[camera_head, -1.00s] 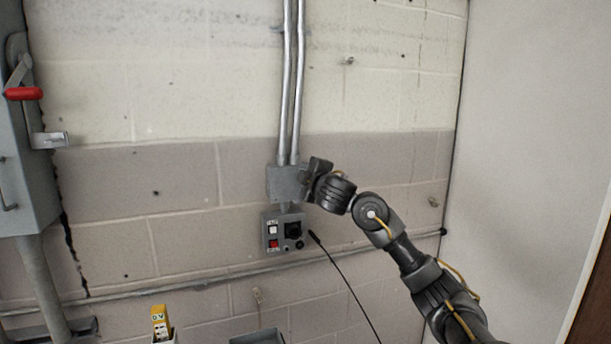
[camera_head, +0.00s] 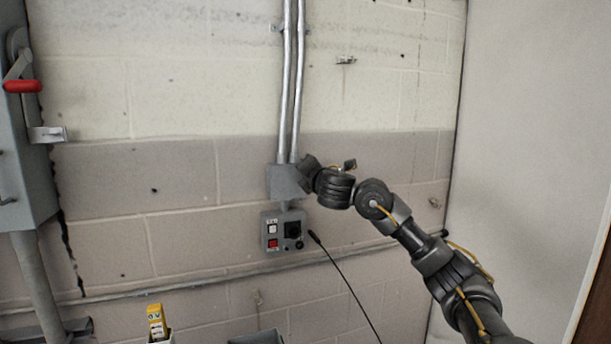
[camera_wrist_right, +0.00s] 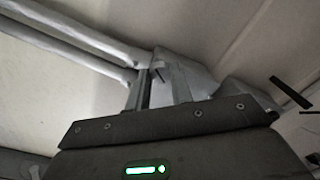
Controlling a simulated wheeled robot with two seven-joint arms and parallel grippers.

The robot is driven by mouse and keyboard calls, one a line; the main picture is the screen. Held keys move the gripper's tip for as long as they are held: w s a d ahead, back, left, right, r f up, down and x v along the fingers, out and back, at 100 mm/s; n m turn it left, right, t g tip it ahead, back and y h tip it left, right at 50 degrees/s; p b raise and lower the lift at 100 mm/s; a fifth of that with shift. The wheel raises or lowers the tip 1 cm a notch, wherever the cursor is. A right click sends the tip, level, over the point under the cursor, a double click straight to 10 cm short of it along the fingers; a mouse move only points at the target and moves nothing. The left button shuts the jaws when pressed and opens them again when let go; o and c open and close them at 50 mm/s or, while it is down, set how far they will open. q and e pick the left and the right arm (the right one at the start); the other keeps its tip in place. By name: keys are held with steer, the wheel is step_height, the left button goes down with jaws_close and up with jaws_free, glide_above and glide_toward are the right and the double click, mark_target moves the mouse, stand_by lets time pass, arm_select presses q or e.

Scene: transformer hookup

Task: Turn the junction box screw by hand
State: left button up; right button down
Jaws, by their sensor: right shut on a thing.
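The grey junction box (camera_head: 284,182) is on the block wall at the foot of two metal conduits. In the right wrist view the box (camera_wrist_right: 183,72) is just beyond the gripper, with the conduits running in from the left. My right gripper (camera_head: 304,172) is at the right side of the box, its fingers close against it. It is shut on the junction box screw, which the fingers and gripper body hide in both views. The fingers (camera_wrist_right: 158,92) show only partly in the wrist view. My left gripper is out of view.
Below the box is a control box (camera_head: 283,230) with white and red buttons and a black knob. A grey cabinet with a red-handled lever (camera_head: 22,87) is at the left. A yellow device (camera_head: 157,322) stands low.

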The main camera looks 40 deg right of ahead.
steer(key=n+b, duration=0.1)
steer(key=n, duration=0.4)
steer(key=shift+b, duration=0.3)
steer(key=shift+n, duration=0.4)
steer(key=c, duration=1.2)
jaws_free()
steer(key=shift+w, duration=0.1)
steer(key=p+v, duration=0.2)
steer(key=v, duration=0.9)
steer(key=shift+p, duration=0.35)
